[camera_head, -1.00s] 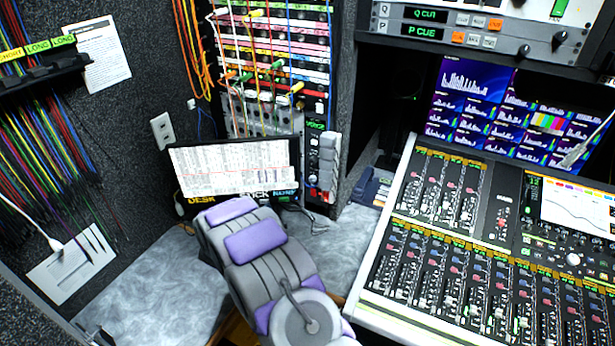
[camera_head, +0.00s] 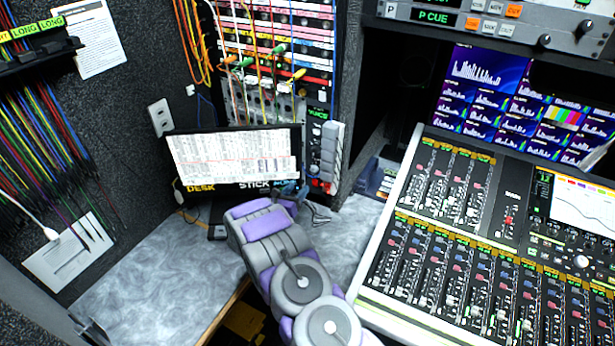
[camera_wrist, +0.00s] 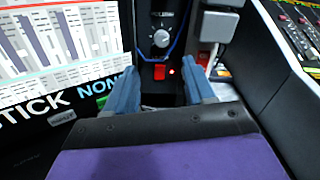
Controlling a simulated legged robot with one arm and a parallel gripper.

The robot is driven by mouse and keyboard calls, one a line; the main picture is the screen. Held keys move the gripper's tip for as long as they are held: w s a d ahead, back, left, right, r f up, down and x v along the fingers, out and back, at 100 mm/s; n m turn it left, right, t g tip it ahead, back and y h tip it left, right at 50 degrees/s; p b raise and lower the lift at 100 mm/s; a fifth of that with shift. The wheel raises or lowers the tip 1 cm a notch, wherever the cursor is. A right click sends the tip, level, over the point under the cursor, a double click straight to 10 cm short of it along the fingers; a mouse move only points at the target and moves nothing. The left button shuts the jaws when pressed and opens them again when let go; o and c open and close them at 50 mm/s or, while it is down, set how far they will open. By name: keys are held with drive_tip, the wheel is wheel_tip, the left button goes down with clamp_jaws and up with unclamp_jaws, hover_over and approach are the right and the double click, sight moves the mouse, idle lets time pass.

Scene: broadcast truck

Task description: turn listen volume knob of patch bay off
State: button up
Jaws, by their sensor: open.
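The patch bay (camera_head: 285,60) fills the rack at the back, with coloured cords plugged into its rows. At its lower right a narrow dark panel carries small knobs and a red switch (camera_head: 322,186). In the wrist view a silver knob (camera_wrist: 161,38) with a white pointer sits on this panel, above the red switch (camera_wrist: 159,72). I cannot read the label by the knob. My gripper (camera_wrist: 162,90) is open, its two blue fingers below and either side of the knob and red switch, touching neither knob nor switch as far as I see.
A monitor (camera_head: 235,160) stands left of the panel, close to my gripper. Grey blocks (camera_head: 333,150) jut out at the panel's right. The mixing console (camera_head: 450,240) fills the right side. The grey desk (camera_head: 160,280) is mostly clear at left.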

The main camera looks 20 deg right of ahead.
sight(313, 171)
drive_tip(key=x, duration=0.4)
drive_tip(key=b+x, duration=0.1)
drive_tip(key=x, duration=0.2)
drive_tip(key=shift+s+d+f, duration=0.1)
drive_tip(key=shift+d+f, duration=0.15)
drive_tip(key=shift+d, duration=0.3)
drive_tip(key=shift+w+d+r, duration=0.1)
drive_tip(key=shift+w+r, duration=0.1)
drive_tip(key=shift+w, duration=0.25)
drive_tip(key=shift+w+d+r, duration=0.1)
drive_tip(key=shift+w+r, duration=0.1)
drive_tip(key=shift+w, duration=0.2)
drive_tip(key=shift+s+d, duration=0.1)
drive_tip(key=shift+d, duration=0.5)
drive_tip(key=shift+c, duration=0.9)
drive_tip(key=shift+w+d+f, duration=0.2)
drive_tip(key=shift+d+f, duration=0.15)
drive_tip(key=shift+d, duration=0.1)
drive_tip(key=c, duration=0.3)
drive_tip(key=shift+d, duration=0.2)
drive_tip(key=shift+c, duration=0.7)
drive_tip(key=shift+w+a, duration=0.1)
drive_tip(key=c, duration=0.3)
drive_tip(key=shift+a+r, duration=0.15)
drive_tip(key=shift+a, duration=0.3)
clamp_jaws()
